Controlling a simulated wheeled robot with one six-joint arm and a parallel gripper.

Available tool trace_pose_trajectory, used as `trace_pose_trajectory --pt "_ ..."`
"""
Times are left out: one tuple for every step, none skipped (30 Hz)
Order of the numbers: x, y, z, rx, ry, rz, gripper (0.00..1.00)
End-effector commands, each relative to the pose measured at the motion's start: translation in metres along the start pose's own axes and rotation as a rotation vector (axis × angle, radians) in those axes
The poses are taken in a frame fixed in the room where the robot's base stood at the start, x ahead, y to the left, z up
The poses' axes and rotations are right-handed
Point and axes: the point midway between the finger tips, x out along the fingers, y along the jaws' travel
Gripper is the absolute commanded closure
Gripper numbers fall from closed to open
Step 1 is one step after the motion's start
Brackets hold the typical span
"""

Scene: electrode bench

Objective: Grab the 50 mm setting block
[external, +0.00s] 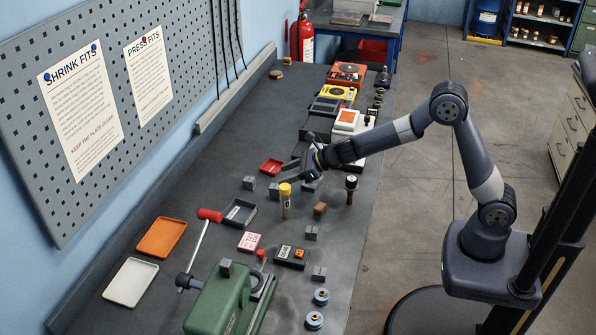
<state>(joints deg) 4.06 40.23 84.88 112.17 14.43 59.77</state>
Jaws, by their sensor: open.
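Several small grey blocks lie on the dark bench: one at the left (249,183), one beside it (274,190), one under my gripper's wrist (309,187), one further right (311,233) and one near the front (319,273). Another grey block (225,267) sits on the green machine. Any size markings are too small to read, so I cannot tell which is the 50 mm setting block. My gripper (290,170) is open, reaching left over the bench, above and near the blocks, with nothing seen between its fingers.
The green machine (220,302) fills the front.

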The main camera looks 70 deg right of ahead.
Motion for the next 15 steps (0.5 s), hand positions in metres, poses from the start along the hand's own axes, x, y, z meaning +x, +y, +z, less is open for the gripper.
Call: trace_pose_trajectory --pt "0.008 0.000 -0.014 0.001 0.002 0.001 0.45" --pt "0.010 0.000 -0.018 0.002 0.001 0.001 0.45" --pt "0.012 0.000 -0.023 0.002 0.002 0.001 0.45" --pt "0.014 0.000 -0.026 0.001 0.002 0.001 0.45" --pt "0.015 0.000 -0.029 0.002 0.001 0.001 0.45" --pt "0.017 0.000 -0.031 0.000 0.001 0.001 0.45" --pt "0.018 0.000 -0.033 0.001 0.001 0.001 0.45" --pt "0.018 0.000 -0.034 0.000 0.000 0.001 0.45" --pt "0.019 0.000 -0.034 -0.001 0.000 0.001 0.45" --pt "0.019 0.000 -0.034 -0.001 0.000 0.001 0.45" --pt "0.020 0.000 -0.034 -0.001 0.000 0.001 0.45" --pt "0.022 0.000 -0.034 -0.001 0.000 0.001 0.45" --pt "0.025 0.000 -0.034 -0.001 0.000 0.001 0.45" --pt "0.028 0.000 -0.034 -0.001 0.001 0.001 0.45" --pt "0.033 0.000 -0.033 -0.001 0.001 0.002 0.45"
